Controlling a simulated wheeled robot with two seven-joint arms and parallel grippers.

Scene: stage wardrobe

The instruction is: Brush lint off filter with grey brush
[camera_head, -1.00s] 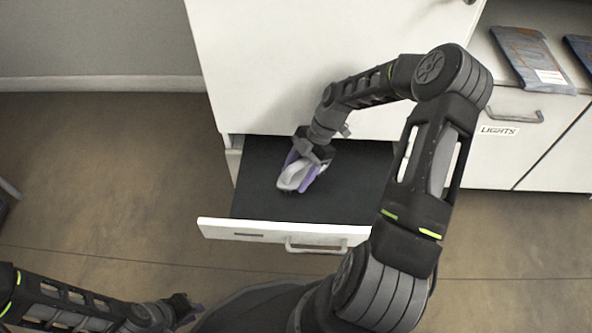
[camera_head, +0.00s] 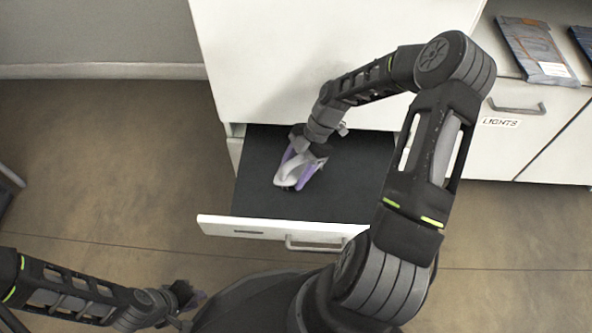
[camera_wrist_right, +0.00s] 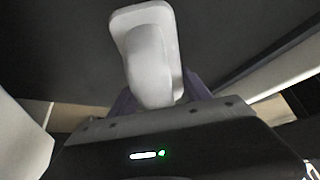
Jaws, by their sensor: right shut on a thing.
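My right gripper (camera_head: 304,168) is shut on a pale grey brush (camera_head: 290,170), with a purple finger on each side of it. In the right wrist view the brush (camera_wrist_right: 150,60) shows as a rounded pale block and handle in front of the gripper. The brush is over the dark, flat surface (camera_head: 345,185) inside a pulled-out white drawer. I take this dark surface as the filter; no lint shows on it. I cannot tell whether the brush touches it. My left gripper (camera_head: 188,302) is low at the left, away from the drawer, its fingers too unclear to judge.
The white drawer front (camera_head: 270,232) with its handle stands out below a tall white cabinet (camera_head: 300,60). A cabinet marked LIGHTS (camera_head: 500,122) is at the right, with folded jeans (camera_head: 535,50) on its shelf. The brown floor (camera_head: 110,160) at the left is mostly clear.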

